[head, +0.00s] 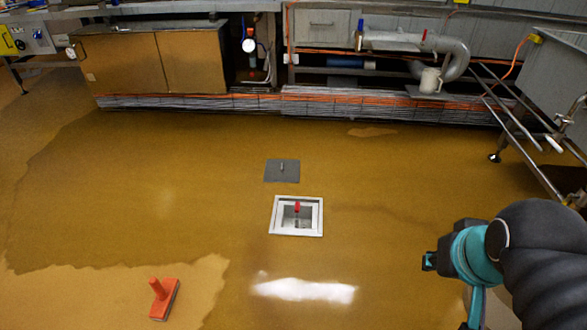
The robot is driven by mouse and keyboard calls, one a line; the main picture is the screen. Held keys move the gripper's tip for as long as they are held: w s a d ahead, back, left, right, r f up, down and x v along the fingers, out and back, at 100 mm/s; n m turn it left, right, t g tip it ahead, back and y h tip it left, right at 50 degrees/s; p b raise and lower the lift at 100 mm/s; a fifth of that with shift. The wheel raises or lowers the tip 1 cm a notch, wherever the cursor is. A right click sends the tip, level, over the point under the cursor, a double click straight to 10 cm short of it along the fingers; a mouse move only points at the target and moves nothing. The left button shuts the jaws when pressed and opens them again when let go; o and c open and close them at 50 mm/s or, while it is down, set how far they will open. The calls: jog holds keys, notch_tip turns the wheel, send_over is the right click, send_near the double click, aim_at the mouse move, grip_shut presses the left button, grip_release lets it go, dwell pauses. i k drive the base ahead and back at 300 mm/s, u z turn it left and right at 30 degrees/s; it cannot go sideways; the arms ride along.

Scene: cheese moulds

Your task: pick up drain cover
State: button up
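The drain cover (291,178) is a flat dark grey square plate with a small upright pin-like handle near its middle. It lies on the wet brown floor just behind the open drain. The drain (274,216) has a pale metal square frame, with a red object (297,207) inside its opening. My arm comes in at the lower right, with a black sleeve and teal joints. A small dark end part, seemingly my gripper (428,262), is to the right of the cover and nearer to me, well apart from it. Its fingers cannot be made out.
An orange-red block with a handle (165,299) lies on the floor at lower left. Cabinets (150,62) and pipework (415,41) line the back. A metal rack (525,125) stands at the right. The wet floor around the drain and cover is otherwise clear.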

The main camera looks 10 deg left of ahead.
aim_at(276, 171)
jog(key=i, duration=3.2)
jog(key=u, duration=2.1)
